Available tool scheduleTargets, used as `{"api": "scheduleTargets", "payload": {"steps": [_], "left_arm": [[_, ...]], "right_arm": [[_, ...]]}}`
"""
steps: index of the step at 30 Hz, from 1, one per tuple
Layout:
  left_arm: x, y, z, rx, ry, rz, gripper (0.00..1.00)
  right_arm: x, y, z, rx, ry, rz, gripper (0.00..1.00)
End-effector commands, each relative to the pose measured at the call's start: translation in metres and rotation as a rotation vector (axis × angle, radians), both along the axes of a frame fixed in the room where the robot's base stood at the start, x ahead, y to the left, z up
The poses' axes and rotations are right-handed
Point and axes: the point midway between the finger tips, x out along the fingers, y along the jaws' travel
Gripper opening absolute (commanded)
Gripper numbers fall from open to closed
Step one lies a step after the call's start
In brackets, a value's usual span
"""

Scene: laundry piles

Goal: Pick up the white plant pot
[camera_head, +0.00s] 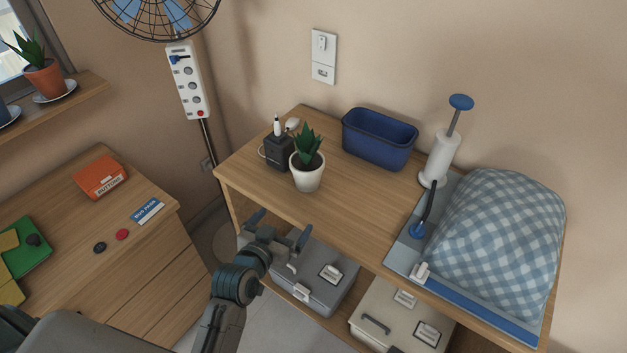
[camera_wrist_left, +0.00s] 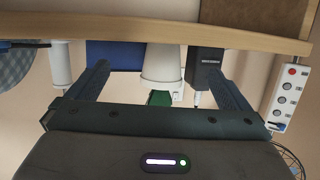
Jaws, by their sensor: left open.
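The white plant pot (camera_head: 308,178) stands upright on the wooden table near its front left edge, with a green spiky plant (camera_head: 306,148) in it. In the left wrist view, which is upside down, the white pot (camera_wrist_left: 161,62) shows between my two fingers, with part of its plant hidden by the gripper body. My left gripper (camera_head: 281,226) is open and empty, in front of the table edge and apart from the pot. My right gripper is not in view.
A black charger (camera_head: 278,154) stands close to the pot's left. A blue bin (camera_head: 379,140) is behind it to the right. A white pump-like cylinder (camera_head: 439,158) and a checked pillow (camera_head: 499,240) are further right. Boxes (camera_head: 316,277) sit below the tabletop (camera_head: 345,212), which is clear right of the pot.

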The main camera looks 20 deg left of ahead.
Motion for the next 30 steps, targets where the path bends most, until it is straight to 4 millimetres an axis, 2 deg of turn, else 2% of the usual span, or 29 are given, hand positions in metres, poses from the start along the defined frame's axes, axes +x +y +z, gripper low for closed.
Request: {"api": "scheduleTargets", "payload": {"steps": [6, 12, 21, 30], "left_arm": [[0.025, -0.004, 0.028, -0.025, -0.159, 0.035, 1.0], [0.039, -0.004, 0.047, -0.038, -0.266, 0.068, 1.0], [0.082, -0.006, 0.052, -0.039, -0.281, 0.073, 1.0], [0.108, -0.007, 0.052, -0.039, -0.28, 0.073, 1.0]], "right_arm": [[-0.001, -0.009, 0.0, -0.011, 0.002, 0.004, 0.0], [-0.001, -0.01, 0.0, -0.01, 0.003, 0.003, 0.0], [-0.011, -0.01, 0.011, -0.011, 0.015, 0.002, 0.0], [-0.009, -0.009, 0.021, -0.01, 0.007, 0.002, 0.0]]}}
